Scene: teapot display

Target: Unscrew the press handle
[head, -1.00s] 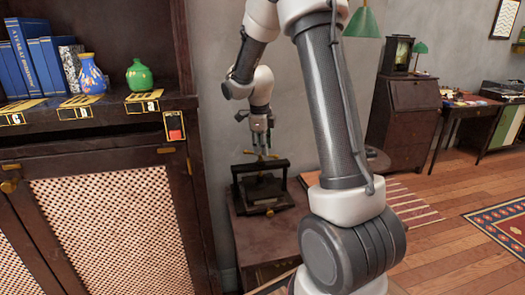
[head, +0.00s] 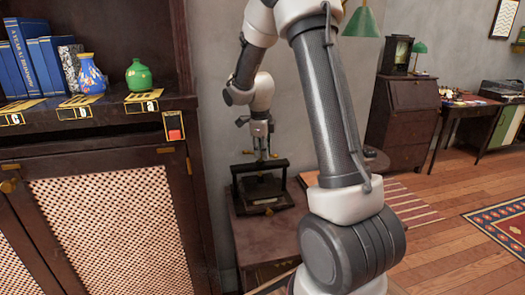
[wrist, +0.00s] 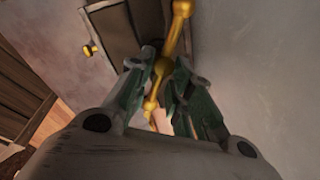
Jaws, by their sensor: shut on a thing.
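The press (head: 262,187) is a dark frame with a crossbar and flat base, standing on a small wooden cabinet in the head view. My gripper (head: 263,154) points down just above its crossbar. In the wrist view, the brass press handle (wrist: 181,12) is a rod with rounded knobs, running between the fingers. My gripper (wrist: 163,70) is shut on the handle near its middle knob. The handle's lower part is partly hidden between the fingers.
The small cabinet (head: 268,238) stands against the grey wall. A tall dark cabinet (head: 105,215) with lattice doors rises close on the left. On its shelf are a green vase (head: 139,76), a blue vase (head: 91,75) and blue books (head: 30,58). Wooden floor is open at right.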

